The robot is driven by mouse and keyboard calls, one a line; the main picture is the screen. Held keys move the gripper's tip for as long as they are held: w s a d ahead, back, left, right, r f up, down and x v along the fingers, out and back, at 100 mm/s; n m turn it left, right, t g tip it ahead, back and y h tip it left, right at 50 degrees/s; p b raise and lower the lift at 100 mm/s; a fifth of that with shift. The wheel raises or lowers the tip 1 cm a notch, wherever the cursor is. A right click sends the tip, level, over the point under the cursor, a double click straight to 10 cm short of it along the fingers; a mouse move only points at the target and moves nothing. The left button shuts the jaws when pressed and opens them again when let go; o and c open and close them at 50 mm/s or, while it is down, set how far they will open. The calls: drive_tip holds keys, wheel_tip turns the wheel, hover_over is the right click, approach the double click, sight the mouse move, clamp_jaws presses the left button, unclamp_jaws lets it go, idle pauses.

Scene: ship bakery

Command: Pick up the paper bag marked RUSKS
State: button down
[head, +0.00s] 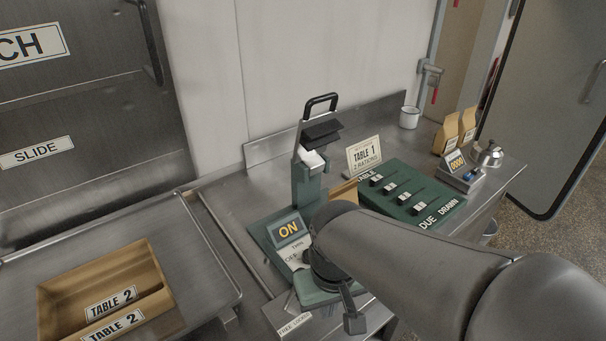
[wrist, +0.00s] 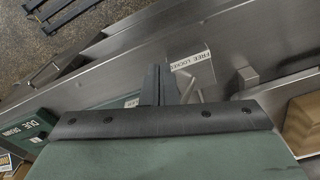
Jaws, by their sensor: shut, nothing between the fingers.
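Two tan paper bags, a left one (head: 445,137) and a right one (head: 467,125), stand upright side by side at the far right end of the steel counter in the head view. Both carry small labels, too small to read, so I cannot tell which is marked RUSKS. My gripper (wrist: 158,84) is shut and empty in the wrist view, its dark fingers together above the counter's front edge. In the head view it is low in the middle, well to the left of and nearer than the bags, partly hidden by my arm. No bag is recognisable in the wrist view.
A white mug (head: 409,117) stands behind. A green press-like device (head: 306,185) and TABLE 2 box (head: 60,290) are left.

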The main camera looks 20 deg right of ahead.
drive_tip(key=c, duration=1)
unclamp_jaws()
drive_tip(key=shift+c, duration=0.2)
